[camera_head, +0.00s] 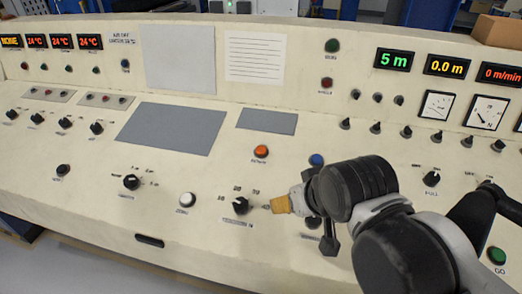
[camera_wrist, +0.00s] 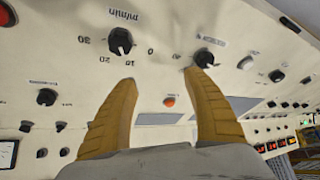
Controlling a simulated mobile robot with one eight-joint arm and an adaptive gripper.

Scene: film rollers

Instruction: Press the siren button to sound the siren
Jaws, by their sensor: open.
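The cream control panel (camera_head: 60,190) carries several buttons with small labels. I cannot read which one is the siren button. An orange button (camera_head: 261,151) sits in the middle of the panel, below a small grey plate. In the wrist view an orange button (camera_wrist: 169,101) shows between the fingers, farther off. A white button (camera_head: 187,199) is nearer the front edge, a blue button (camera_head: 317,160) is beside my arm, and a green button (camera_head: 497,255) is at the right. My gripper (camera_wrist: 162,80) is open with nothing between its tan fingers. In the head view its tan tip (camera_head: 279,205) is just right of a black knob.
The black knob (camera_head: 240,205) stands close to the gripper tip. Another knob (camera_head: 131,182) is to its left. Grey plates (camera_head: 170,128), meters (camera_head: 437,105) and lit displays (camera_head: 394,60) lie farther back. My arm covers part of the right-hand panel.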

